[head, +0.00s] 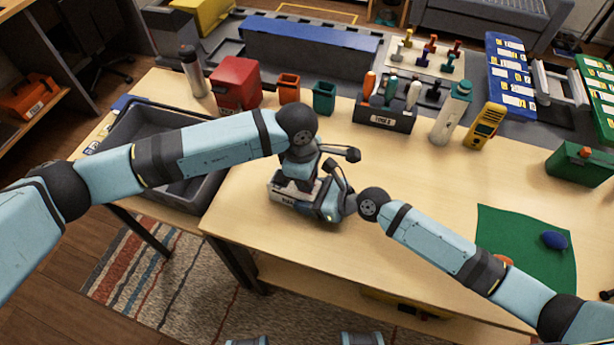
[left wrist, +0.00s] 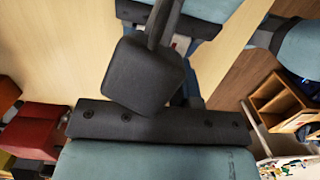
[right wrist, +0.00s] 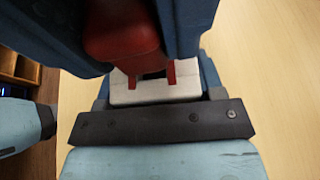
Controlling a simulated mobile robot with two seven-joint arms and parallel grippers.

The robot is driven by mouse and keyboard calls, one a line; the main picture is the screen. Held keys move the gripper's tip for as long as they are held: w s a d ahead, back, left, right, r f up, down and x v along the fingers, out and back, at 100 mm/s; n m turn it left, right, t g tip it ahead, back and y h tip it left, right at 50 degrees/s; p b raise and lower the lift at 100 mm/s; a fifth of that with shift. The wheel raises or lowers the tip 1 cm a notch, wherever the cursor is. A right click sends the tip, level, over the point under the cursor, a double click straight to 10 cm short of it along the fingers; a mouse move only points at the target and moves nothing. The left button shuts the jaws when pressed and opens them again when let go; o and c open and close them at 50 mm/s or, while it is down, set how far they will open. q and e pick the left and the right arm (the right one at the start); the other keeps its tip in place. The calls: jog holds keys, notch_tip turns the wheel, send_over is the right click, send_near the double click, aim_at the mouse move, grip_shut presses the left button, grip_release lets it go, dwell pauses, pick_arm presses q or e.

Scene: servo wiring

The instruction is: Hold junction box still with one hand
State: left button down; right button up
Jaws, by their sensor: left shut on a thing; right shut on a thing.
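The junction box appears to be the pale grey box with a label (head: 287,197) near the table's front edge in the head view. My left gripper (head: 303,174) comes down over it, closed; its dark finger (left wrist: 145,75) fills the middle of the left wrist view and hides the grip. My right gripper (head: 334,206) is closed at the box's right end, close against the left one. In the right wrist view a red part (right wrist: 122,32) lies between dark blue sides, above a white block with red tabs (right wrist: 155,90). The exact contacts are hidden.
A grey bin (head: 128,122) stands at the table's left end. A red box (head: 237,83), small cups, a tool holder (head: 384,114), a bottle (head: 452,113) and a yellow meter (head: 485,126) line the back. A green mat (head: 510,235) lies at right. The centre right is clear.

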pick_arm(q)
jog(key=shift+r, duration=1.05)
jog(key=shift+r, duration=1.9)
pick_arm(e)
jog(key=o, duration=1.1)
jog(key=shift+o, duration=0.2)
jog(key=shift+d, duration=0.1)
jog(key=v, duration=1.2)
jog(key=shift+f, duration=0.1)
